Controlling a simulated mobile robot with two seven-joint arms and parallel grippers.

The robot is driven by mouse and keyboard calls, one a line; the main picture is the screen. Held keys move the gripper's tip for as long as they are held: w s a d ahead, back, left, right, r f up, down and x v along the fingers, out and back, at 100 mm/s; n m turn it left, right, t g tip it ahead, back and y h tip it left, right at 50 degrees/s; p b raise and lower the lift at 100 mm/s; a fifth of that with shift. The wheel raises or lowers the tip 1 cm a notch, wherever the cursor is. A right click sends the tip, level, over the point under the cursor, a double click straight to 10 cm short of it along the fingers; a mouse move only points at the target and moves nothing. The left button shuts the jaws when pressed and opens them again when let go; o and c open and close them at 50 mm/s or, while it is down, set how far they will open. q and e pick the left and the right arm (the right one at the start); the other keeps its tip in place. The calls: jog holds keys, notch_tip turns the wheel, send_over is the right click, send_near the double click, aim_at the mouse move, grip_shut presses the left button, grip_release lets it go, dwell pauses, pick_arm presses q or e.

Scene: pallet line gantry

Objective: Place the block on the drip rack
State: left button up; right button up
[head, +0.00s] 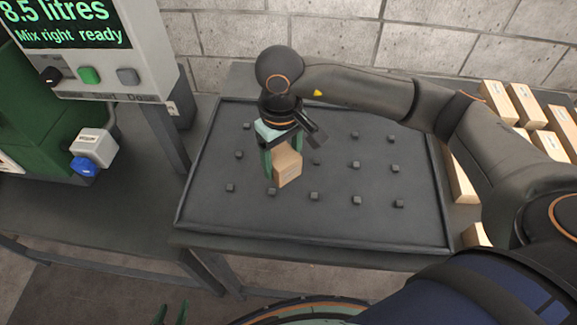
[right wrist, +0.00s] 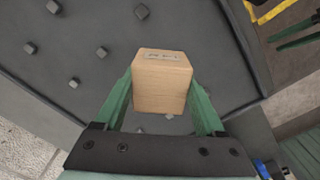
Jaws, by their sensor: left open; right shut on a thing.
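A light wooden block (head: 288,168) is between the fingers of my right gripper (head: 279,160), which is shut on it. In the right wrist view the block (right wrist: 160,88) sits between both green fingers (right wrist: 160,98), with a small dark marking on its upper face. It is over the left-middle part of the drip rack (head: 330,225), a dark grey tray with a raised rim and rows of short pegs. I cannot tell whether the block touches the pegs. My left gripper (head: 171,312) shows only its green fingertips at the bottom edge, apart and empty, away from the rack.
Several similar wooden blocks (head: 525,103) lie to the right of the rack, partly behind my right arm. At left stand a machine with a lit screen (head: 62,22), a green housing (head: 40,125) and a white-and-blue part (head: 93,148). The rack's right half is clear beneath my arm.

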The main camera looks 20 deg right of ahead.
aim_at(288, 171)
jog(key=shift+d+f, duration=0.45)
jog(key=shift+f, duration=0.1)
jog(key=f, duration=0.3)
jog(key=shift+d+f+p, duration=0.1)
jog(key=shift+d+p, duration=0.1)
jog(key=shift+p, duration=0.15)
jog(key=shift+f, duration=0.15)
jog(key=shift+f+b, duration=0.25)
jog(key=shift+b, duration=0.1)
jog(key=o, duration=1.5)
jog(key=shift+r, duration=0.1)
jog(key=shift+o, duration=0.2)
